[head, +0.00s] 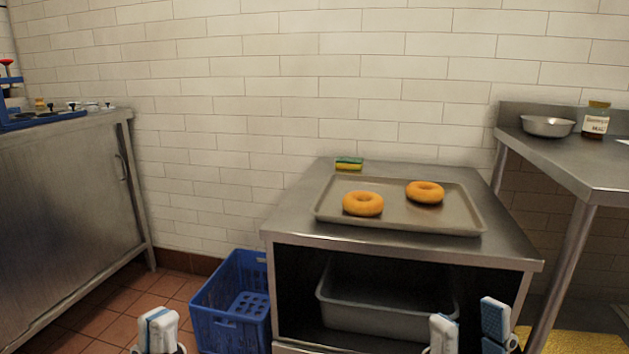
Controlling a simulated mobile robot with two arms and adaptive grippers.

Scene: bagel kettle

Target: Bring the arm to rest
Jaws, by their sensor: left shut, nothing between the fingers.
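My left gripper (159,328) shows at the bottom left of the head view, its fingers together and empty, in front of the tiled floor. My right gripper (469,326) shows at the bottom right, its two fingers spread apart with nothing seen between them. It is in front of the steel stand, below the level of its top. Only the finger ends of both grippers show; most of both arms is out of the picture.
A tray (330,218) with two bagels (363,204) lies on the steel stand (290,226). A sponge (349,163) lies behind it. A blue crate (230,315) stands on the floor. A metal bin (385,313) sits inside the stand. Steel counters flank both sides; a bowl (547,126) is at right.

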